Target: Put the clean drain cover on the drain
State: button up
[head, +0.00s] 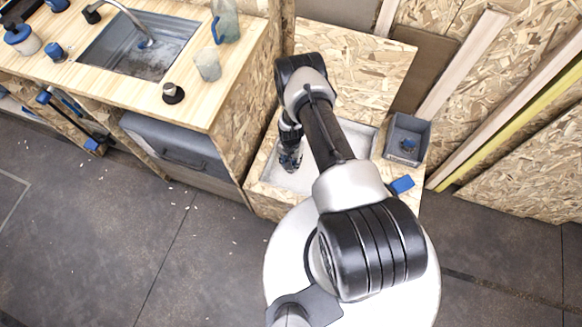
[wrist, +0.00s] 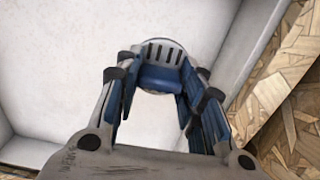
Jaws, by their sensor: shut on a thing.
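The drain cover (wrist: 150,52) is a pale round disc with dark slots and a blue block-like part. It shows in the wrist view between and just beyond my fingertips. My gripper (wrist: 158,82) is shut on its blue part. In the head view my gripper (head: 290,158) points down inside the white basin (head: 300,181), left of my arm. The cover is not clear there. The drain is not visible in either view. I cannot tell whether the cover touches the basin floor.
A grey bin (head: 420,129) with a blue item inside stands right of the basin. A blue block (head: 401,185) lies on the wooden rim near it. Wooden walls edge the basin. A counter (head: 225,75) with a sink (head: 125,55) stands at left.

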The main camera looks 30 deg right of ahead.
jog(key=shift+w+f+b, duration=0.1)
jog(key=shift+f+b, duration=0.8)
jog(key=shift+f, duration=1.5)
jog(key=o, duration=1.1)
jog(key=shift+f, duration=0.1)
